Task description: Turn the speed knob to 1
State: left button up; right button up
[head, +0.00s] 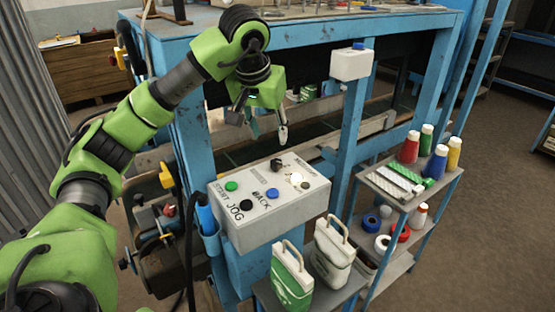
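A grey control box (275,225) with a sloped top panel stands at the front of the blue machine. A raised black knob (276,165) sits near the panel's far edge. A bright white round spot (296,179) and a small dark control (305,186) lie to its right. I cannot tell for sure which is the speed knob, and its numbers are too small to read. My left gripper (262,126) hangs above and behind the panel, fingers pointing down and apart, empty and not touching the box. My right gripper is not in view.
The panel also has a green button (231,186), a black button (246,205) and a blue button (272,193). A shelf (417,196) holds thread cones.

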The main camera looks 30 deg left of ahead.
pick_arm(q)
jog(key=p, duration=0.1)
send_near(276, 162)
jog(key=shift+x, duration=1.25)
jog(key=p+x, duration=0.1)
jog(key=x, duration=0.4)
jog(key=shift+a, duration=0.1)
jog(key=shift+w+f, duration=0.1)
jog(key=shift+f, duration=0.2)
jog(key=shift+w+f, duration=0.1)
jog(key=shift+f, duration=0.05)
jog(key=shift+c, duration=0.3)
jog(key=c, duration=1)
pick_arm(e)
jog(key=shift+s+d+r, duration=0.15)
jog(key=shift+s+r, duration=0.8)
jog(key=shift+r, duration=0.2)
